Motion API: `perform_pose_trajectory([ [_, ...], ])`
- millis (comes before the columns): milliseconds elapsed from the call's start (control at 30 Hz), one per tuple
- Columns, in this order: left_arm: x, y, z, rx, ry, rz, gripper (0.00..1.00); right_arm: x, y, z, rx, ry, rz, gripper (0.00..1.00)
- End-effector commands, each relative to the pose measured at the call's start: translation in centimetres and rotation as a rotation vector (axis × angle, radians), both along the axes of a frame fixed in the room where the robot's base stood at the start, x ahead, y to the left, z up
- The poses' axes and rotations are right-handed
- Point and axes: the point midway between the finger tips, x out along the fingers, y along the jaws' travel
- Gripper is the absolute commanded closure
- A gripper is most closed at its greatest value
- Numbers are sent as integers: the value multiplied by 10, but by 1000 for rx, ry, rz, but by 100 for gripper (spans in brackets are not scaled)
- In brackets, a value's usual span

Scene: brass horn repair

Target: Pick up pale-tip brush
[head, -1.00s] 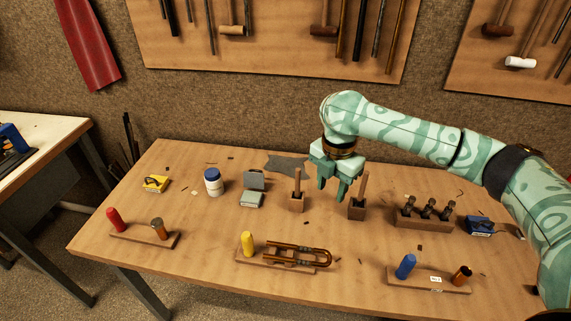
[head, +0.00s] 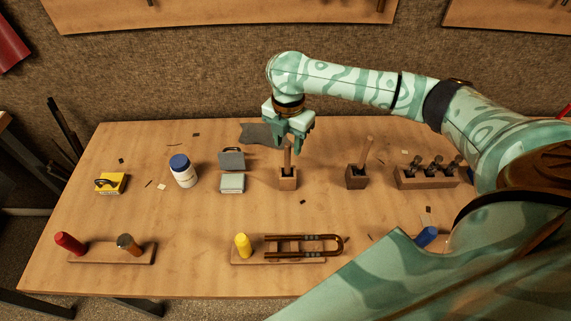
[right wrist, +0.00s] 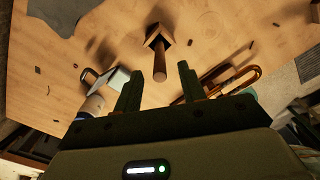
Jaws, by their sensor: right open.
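Two wooden-handled tools stand in small wooden blocks, their lower ends hidden, so I cannot tell which is the pale-tip brush. The left handle (head: 288,158) rises nearly upright from its block (head: 288,181). The right handle (head: 367,150) leans in its block (head: 356,180). My right gripper (head: 290,141) is open and empty just above the left handle. In the right wrist view, that handle (right wrist: 161,62) points toward the gap between the open fingers (right wrist: 159,85). I cannot tell whether they touch it. My left gripper is out of view.
A rack of several tools (head: 427,178) stands at right.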

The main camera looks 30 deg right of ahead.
Motion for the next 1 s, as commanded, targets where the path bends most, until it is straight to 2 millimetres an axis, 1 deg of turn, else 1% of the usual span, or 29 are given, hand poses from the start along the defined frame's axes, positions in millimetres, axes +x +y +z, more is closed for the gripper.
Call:
perform_pose_trajectory([
  [33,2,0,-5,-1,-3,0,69,0,0,-10,1,2,-2,59],
  [167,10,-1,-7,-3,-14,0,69,0,0,-17,0,-1,0,59],
  [267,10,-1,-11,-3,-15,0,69,0,0,-24,1,0,0,59],
  [367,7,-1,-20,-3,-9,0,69,1,1,-39,1,2,0,59],
  [433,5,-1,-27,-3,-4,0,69,2,1,-53,2,3,-1,59],
  [533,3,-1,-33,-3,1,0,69,2,0,-67,-1,2,1,59],
  [600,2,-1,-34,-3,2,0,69,2,0,-70,0,0,1,59],
  [767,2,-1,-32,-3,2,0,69,2,0,-68,0,-2,1,59],
  [800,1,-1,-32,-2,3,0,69,2,0,-68,0,-2,1,65],
  [867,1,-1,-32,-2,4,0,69,2,0,-68,0,-2,1,82],
  [900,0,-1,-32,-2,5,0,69,2,0,-68,0,-2,1,93],
  [933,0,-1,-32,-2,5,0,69,2,0,-68,0,-2,1,100],
  [1000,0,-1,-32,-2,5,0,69,2,0,-68,-1,-2,1,100],
])
